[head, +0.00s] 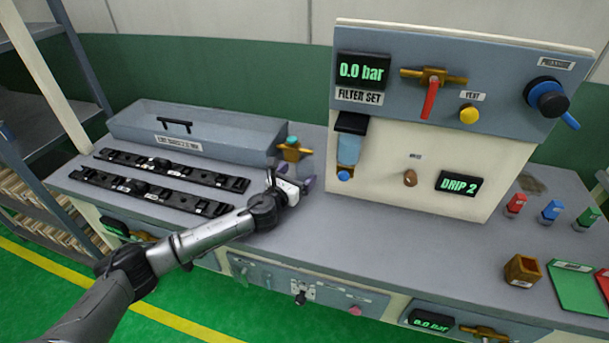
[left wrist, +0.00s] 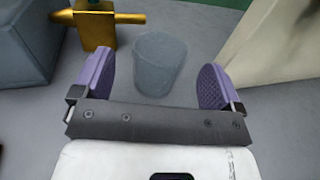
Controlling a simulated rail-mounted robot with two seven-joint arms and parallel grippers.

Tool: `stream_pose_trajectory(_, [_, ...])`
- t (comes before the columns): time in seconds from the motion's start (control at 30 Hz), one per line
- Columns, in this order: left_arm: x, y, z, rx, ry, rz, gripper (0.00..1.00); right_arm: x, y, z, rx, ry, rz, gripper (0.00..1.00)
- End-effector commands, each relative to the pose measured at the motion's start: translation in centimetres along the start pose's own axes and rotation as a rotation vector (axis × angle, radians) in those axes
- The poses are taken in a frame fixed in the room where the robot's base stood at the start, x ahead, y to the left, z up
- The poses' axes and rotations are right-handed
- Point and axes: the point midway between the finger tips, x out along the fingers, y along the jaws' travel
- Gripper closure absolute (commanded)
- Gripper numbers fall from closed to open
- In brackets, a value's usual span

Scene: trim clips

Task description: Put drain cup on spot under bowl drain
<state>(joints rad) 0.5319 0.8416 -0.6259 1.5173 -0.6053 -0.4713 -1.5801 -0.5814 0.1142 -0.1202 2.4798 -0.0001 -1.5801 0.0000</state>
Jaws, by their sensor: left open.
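The drain cup (left wrist: 159,62) is a translucent grey cup standing upright on the bench, seen in the left wrist view. My left gripper (left wrist: 157,85) is open, its purple-padded fingers to either side of the near space before the cup; I see no contact. In the head view my left gripper (head: 291,180) is low over the bench, left of the filter panel, and the cup is hard to make out behind it. The filter bowl (head: 349,150) hangs on the panel, with a blue drain (head: 343,175) at its bottom. The spot under it is not clearly visible. My right gripper is not in view.
A brass valve with a teal top (head: 292,150) stands close behind the gripper. A grey lidded box (head: 215,130) and two black clip strips (head: 150,190) lie left. The panel (head: 440,160) rises right.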

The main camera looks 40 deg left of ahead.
Motion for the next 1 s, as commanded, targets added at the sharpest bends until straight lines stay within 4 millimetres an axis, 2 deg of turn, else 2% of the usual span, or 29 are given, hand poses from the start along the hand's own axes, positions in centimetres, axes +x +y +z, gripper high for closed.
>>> stream_pose_trajectory(0.1, [1.9, 0.0, -0.1, -0.002, -0.003, 0.001, 0.08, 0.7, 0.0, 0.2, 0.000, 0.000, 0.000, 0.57])
stream_pose_trajectory(0.3, [4.0, 0.0, -0.1, -0.003, -0.001, 0.001, 0.08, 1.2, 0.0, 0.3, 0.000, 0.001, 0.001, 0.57])
stream_pose_trajectory(0.67, [4.6, -0.1, 0.0, -0.001, 0.000, -0.001, 0.08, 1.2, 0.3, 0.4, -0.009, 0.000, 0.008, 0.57])
stream_pose_trajectory(1.0, [4.5, 0.0, 0.0, -0.001, 0.000, -0.001, 0.39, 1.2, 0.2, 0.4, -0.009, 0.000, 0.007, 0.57])
